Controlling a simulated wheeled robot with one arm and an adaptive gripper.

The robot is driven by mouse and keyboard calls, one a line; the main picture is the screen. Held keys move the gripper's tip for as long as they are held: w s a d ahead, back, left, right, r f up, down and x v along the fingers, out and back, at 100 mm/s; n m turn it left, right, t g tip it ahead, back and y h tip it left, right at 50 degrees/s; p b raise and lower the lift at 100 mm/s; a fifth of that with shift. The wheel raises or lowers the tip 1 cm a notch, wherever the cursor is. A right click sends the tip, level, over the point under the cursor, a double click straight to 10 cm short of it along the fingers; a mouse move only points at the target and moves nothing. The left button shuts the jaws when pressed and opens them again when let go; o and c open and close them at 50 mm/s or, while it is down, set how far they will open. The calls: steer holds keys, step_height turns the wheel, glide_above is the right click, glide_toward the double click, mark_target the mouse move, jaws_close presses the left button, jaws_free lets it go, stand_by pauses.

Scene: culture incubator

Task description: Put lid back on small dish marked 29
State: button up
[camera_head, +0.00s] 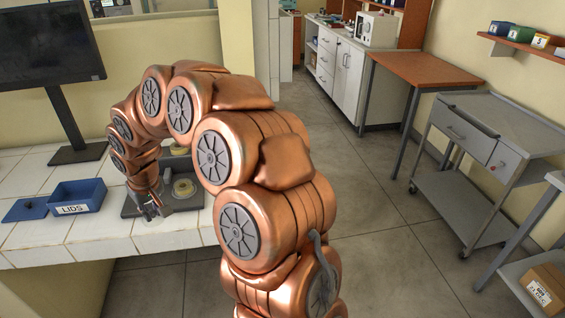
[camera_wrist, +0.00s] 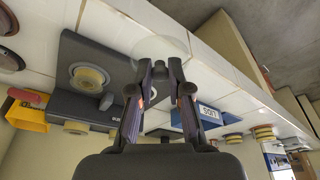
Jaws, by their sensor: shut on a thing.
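My gripper (camera_wrist: 161,66) points down the wrist view with its fingertips closed on the edge of a clear, pale round lid (camera_wrist: 168,47). The lid shows beyond the fingertips, over the dark grey plate (camera_wrist: 120,52) and white tiles. A small round dish (camera_wrist: 88,77) with yellowish contents sits on that plate, to the left of the fingers and apart from them. No number is readable on it. In the head view my gripper (camera_head: 149,210) is low at the front of the plate (camera_head: 190,203), near a yellowish dish (camera_head: 184,188). The lid is too small to make out there.
A blue box marked LIDS (camera_head: 77,197) stands left of the plate, with a flat dark blue piece (camera_head: 25,210) beside it. A monitor (camera_head: 50,45) stands at the back left. The wrist view shows a yellow container (camera_wrist: 28,115). Bare tiles (camera_head: 110,225) lie near the front edge.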

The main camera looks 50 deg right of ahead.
steer(key=s+d+n+p, duration=0.1)
steer(key=s+d, duration=0.2)
steer(key=d, duration=0.9)
steer(key=s+d+n, duration=0.1)
steer(key=s+d, duration=0.2)
steer(key=d, duration=0.9)
steer(key=s+d+p, duration=0.1)
steer(key=s+d, duration=0.2)
steer(key=d, duration=0.8)
steer(key=shift+y, duration=0.3)
steer(key=shift+s+d+f+p, duration=0.1)
steer(key=shift+f+p, duration=0.05)
steer(key=shift+f, duration=1)
steer(key=shift+s+f+p, duration=0.1)
steer(key=shift+f+p, duration=0.05)
steer(key=shift+f, duration=0.95)
steer(key=shift+f+b, duration=0.8)
steer(key=shift+f, duration=0.3)
steer(key=shift+s+b, duration=0.1)
steer(key=shift+b, duration=0.85)
steer(key=shift+f+b, duration=0.15)
steer(key=shift+b, duration=0.7)
steer(key=o, duration=0.8)
